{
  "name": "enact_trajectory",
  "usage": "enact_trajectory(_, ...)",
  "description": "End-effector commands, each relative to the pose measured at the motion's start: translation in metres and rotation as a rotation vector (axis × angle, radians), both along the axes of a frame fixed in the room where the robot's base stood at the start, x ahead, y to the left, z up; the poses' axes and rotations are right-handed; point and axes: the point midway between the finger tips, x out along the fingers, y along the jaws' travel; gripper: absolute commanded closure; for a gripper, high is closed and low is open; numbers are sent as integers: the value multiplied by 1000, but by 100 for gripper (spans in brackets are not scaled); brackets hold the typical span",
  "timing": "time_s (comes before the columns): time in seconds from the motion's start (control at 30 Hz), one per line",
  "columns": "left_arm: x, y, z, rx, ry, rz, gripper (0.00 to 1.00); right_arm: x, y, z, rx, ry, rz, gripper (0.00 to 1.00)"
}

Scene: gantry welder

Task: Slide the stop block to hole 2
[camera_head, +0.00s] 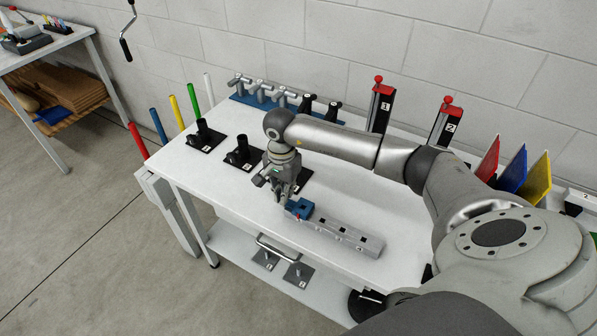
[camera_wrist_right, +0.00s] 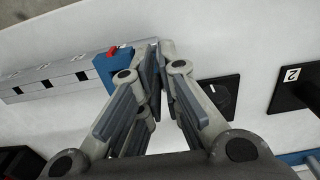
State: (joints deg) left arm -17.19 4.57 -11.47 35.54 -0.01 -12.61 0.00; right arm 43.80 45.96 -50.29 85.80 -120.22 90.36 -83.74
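The blue stop block (camera_head: 302,207) sits at the left end of a grey rail (camera_head: 342,238) with several square dark holes along its top. A small red part (camera_wrist_right: 119,51) sticks out of the block (camera_wrist_right: 106,69). My right gripper (camera_head: 283,198) points down just left of the block, close beside it. In the wrist view its fingertips (camera_wrist_right: 156,48) are together with nothing seen between them, right of the block. I cannot tell whether they touch it. The numbers by the holes are too small to read. My left gripper is not in view.
Black stands (camera_head: 243,153) with posts are behind the gripper. A blue rack of clamps (camera_head: 262,95) and two red-topped black posts (camera_head: 380,104) stand at the back of the white table (camera_head: 240,205). My right arm crosses above the table's right half. Bare tabletop lies left of the rail.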

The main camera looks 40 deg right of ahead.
Motion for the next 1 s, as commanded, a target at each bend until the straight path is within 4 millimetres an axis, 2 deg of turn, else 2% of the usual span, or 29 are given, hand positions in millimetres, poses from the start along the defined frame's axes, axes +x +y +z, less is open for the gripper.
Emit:
enact_trajectory(0.27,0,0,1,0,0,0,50,-2,-1,0,0,1,-1,100)
enact_trajectory(1.0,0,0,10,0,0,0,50,-43,-19,0,-3,3,-2,100)
